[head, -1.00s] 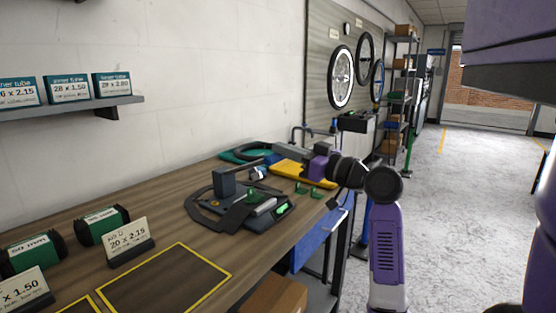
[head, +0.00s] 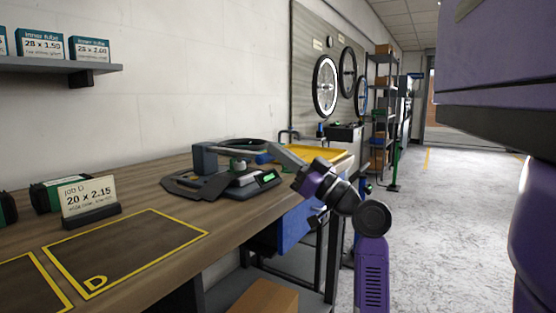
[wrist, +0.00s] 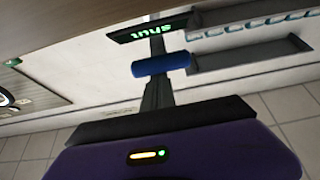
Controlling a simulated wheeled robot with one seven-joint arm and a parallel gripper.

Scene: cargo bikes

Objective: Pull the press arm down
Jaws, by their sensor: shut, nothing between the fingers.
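The press stands on the wooden bench, with a dark base (head: 205,188), a grey post (head: 206,159) and a lit green display (head: 267,177). Its press arm (head: 232,151) runs roughly level from the post to a blue grip (head: 263,158), low over the base. In the wrist view the blue grip (wrist: 161,64) lies across a dark bar, and the upside-down green display (wrist: 160,30) seems to read SHUT. My gripper (head: 274,149) is shut and empty, its tip at or just above the blue grip. Whether they touch is unclear.
A yellow tray (head: 312,153) lies behind my gripper. A card reading 20 x 2.15 (head: 90,198) and a yellow-outlined mat (head: 130,245) are on the near bench. A blue drawer (head: 298,228) is under the bench edge. The floor on the right is clear.

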